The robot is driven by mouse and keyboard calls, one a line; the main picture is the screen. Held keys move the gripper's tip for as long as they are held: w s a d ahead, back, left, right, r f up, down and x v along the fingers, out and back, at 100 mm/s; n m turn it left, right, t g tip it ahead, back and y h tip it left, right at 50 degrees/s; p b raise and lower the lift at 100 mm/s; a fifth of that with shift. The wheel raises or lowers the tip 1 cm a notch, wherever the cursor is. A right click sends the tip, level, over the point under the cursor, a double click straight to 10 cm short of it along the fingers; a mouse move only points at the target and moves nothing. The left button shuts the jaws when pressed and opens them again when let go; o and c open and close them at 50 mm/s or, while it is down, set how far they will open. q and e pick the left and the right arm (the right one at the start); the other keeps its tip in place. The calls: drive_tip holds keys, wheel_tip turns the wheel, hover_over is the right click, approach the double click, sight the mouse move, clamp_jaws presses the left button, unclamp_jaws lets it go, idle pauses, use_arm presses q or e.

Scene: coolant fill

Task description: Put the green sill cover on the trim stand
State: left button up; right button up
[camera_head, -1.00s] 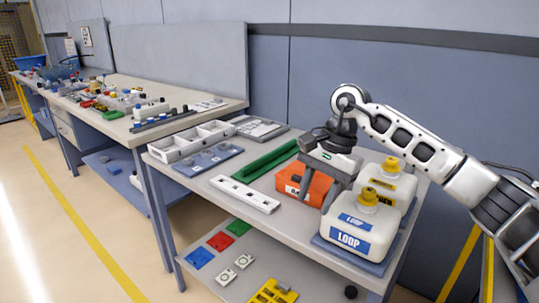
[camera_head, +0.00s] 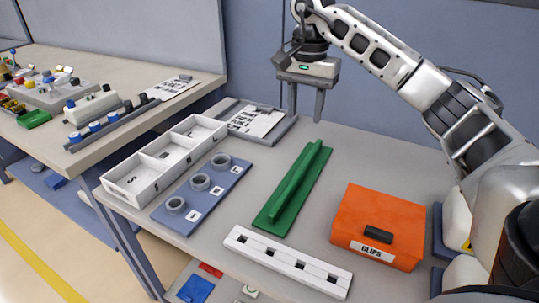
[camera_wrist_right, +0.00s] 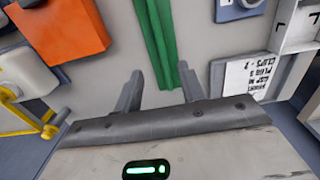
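The green sill cover (camera_head: 293,187) is a long strip with a raised rib. It lies on the grey table between the blue peg plate and the orange box, and its end also shows in the right wrist view (camera_wrist_right: 157,38). My right gripper (camera_head: 304,110) is open and empty, above the table near the cover's far end. In the right wrist view its spread fingers (camera_wrist_right: 159,90) point toward the cover, apart from it. A white bar with square holes (camera_head: 285,262) lies near the front edge; I cannot tell whether it is the trim stand. My left gripper is not in view.
An orange box (camera_head: 377,225) labelled clips stands right of the cover. A white divided tray (camera_head: 165,158), a blue plate with three grey rings (camera_head: 202,192) and a paper on a grey board (camera_head: 256,121) are at the left. White jugs are partly hidden behind my right arm.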

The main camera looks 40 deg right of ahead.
hover_over(300, 170)
wheel_tip(300, 170, down, 10)
drive_tip(key=shift+s+r+b, duration=0.1)
drive_tip(key=shift+r+b, duration=0.15)
drive_tip(key=shift+b, duration=0.15)
drive_tip(key=shift+f, duration=0.5)
wheel_tip(300, 170, down, 5)
drive_tip(key=shift+p, duration=0.45)
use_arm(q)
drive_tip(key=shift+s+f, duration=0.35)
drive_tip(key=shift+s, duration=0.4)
use_arm(e)
clamp_jaws()
